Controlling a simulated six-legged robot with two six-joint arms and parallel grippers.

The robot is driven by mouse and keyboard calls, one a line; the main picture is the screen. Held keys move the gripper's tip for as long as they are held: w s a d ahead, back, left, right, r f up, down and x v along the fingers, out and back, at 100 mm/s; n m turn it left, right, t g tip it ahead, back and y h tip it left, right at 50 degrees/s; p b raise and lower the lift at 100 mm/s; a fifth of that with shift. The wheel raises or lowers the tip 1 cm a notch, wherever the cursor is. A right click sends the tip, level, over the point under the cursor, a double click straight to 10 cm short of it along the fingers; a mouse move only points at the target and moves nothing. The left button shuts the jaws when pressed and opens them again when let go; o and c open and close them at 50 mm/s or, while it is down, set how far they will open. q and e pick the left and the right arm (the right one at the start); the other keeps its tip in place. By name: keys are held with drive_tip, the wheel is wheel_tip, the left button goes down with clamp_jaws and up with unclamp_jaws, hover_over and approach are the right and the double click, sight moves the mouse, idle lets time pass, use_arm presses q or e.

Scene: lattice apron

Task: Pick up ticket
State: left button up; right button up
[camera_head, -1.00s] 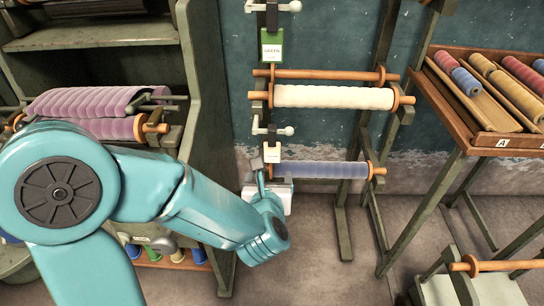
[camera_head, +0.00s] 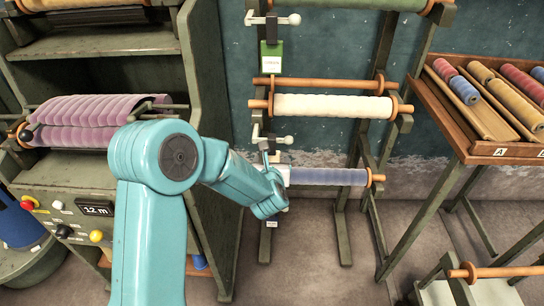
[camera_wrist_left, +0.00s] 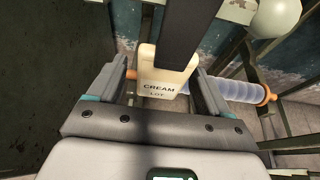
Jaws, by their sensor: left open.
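A cream-coloured ticket (camera_wrist_left: 163,86) printed "CREAM LOT" hangs below a dark strip in the left wrist view. My left gripper (camera_wrist_left: 160,72) is open, with one finger on each side of the ticket; I cannot tell whether either finger touches it. In the head view my left gripper (camera_head: 270,165) is at the rack post, left of the blue-grey roll (camera_head: 328,177), and the cream ticket is hidden there. A green ticket (camera_head: 271,57) hangs higher on the same post. My right gripper is not in view.
A cream roll (camera_head: 335,106) lies on the rack above the blue-grey one. A cabinet with mauve cloth (camera_head: 85,115) and a control panel (camera_head: 75,222) stands left. A tray of coloured spools (camera_head: 490,150) is at right.

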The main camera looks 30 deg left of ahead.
use_arm(q)
drive_tip(key=shift+c, duration=0.4)
drive_tip(key=c, duration=0.9)
drive_tip(key=shift+c, duration=0.3)
drive_tip(key=shift+r, duration=0.1)
drive_tip(key=shift+w+r, duration=0.1)
drive_tip(key=shift+r, duration=0.15)
drive_tip(key=s+d+b, duration=0.4)
drive_tip(key=s+b, duration=0.1)
drive_tip(key=s, duration=0.2)
drive_tip(key=s+d+b, duration=0.5)
drive_tip(key=s, duration=0.3)
drive_tip(key=shift+s+d+r+b, duration=0.15)
drive_tip(key=shift+s+r+b, duration=0.1)
drive_tip(key=shift+r+b, duration=0.15)
